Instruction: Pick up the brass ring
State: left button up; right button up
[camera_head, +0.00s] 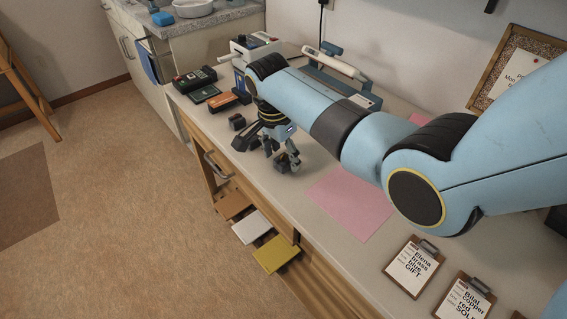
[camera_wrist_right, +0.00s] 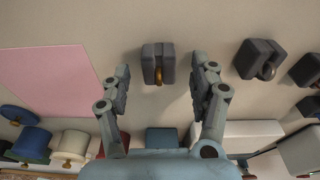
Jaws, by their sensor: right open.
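A gold-brown ring, apparently the brass ring (camera_wrist_right: 159,76), stands in a small dark grey block (camera_wrist_right: 151,62) in the right wrist view. My right gripper (camera_wrist_right: 167,76) is open, with one finger on each side of this block and a gap to both. In the head view the right gripper (camera_head: 281,154) is low over the counter, beside the dark block (camera_head: 288,163); the ring is too small to make out there. A second dark block (camera_wrist_right: 251,57) holds a duller ring (camera_wrist_right: 267,71). My left gripper is not in view.
A pink sheet (camera_head: 350,203) lies on the counter (camera_head: 262,193) near the gripper.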

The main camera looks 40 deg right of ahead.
jog(key=shift+d+f, duration=0.15)
jog(key=shift+f, duration=0.55)
jog(key=c, duration=1)
jog(key=shift+r, duration=0.15)
